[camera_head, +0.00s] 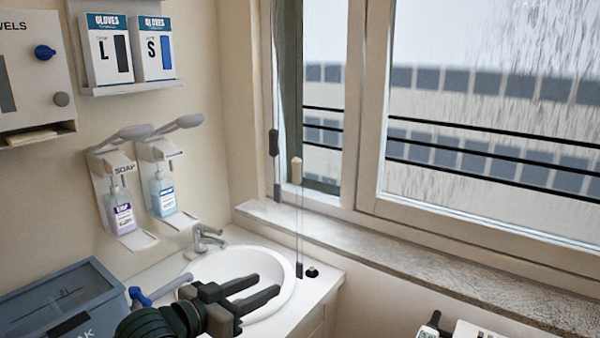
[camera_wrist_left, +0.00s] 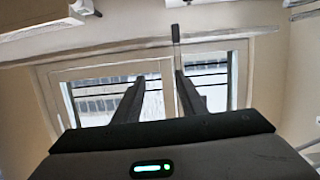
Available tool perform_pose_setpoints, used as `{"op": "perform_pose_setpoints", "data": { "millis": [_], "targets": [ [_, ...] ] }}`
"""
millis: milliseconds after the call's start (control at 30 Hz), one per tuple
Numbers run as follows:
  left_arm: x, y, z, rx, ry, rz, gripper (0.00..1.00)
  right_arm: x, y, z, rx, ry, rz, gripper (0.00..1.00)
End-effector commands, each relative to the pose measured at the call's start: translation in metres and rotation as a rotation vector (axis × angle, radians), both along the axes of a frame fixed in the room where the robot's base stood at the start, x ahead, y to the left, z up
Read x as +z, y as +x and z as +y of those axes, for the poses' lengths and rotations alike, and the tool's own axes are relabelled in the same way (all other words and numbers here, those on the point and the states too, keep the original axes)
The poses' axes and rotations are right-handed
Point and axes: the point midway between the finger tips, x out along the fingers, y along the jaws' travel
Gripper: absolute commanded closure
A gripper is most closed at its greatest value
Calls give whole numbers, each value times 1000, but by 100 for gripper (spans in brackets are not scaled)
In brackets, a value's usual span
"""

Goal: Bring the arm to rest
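My left gripper (camera_head: 262,290) shows low in the head view, in front of the white sink. Its two dark fingers are spread apart with nothing between them, and they point right. In the left wrist view the same gripper (camera_wrist_left: 158,92) shows two separate fingers with the window behind them. The black wrist of the left arm (camera_head: 165,322) comes in at the bottom edge. My right gripper is not in either view.
A white sink (camera_head: 225,262) with a tap (camera_head: 207,238) lies behind the gripper. A blue-grey box (camera_head: 60,300) stands at lower left. Soap dispensers (camera_head: 120,205) and glove boxes (camera_head: 108,48) hang on the wall. A stone sill (camera_head: 400,260) runs below the window (camera_head: 480,120).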

Motion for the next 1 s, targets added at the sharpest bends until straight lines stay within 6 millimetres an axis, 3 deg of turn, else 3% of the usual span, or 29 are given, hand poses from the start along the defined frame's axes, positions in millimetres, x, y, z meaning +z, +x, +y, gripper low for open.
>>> {"op": "perform_pose_setpoints", "data": {
  "millis": [100, 367, 600, 800, 1000],
  "targets": [
    [-50, -23, 4, 42, 32, 75, 62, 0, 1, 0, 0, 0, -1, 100],
    [-148, -83, 27, 149, 123, 247, 62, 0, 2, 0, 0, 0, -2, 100],
    [-230, -160, 59, 257, 224, 444, 62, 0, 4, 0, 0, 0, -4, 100],
    [-284, -239, 89, 340, 317, 624, 62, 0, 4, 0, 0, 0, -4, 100],
    [-312, -297, 111, 392, 384, 751, 62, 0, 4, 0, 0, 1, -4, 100]
  ]
}}
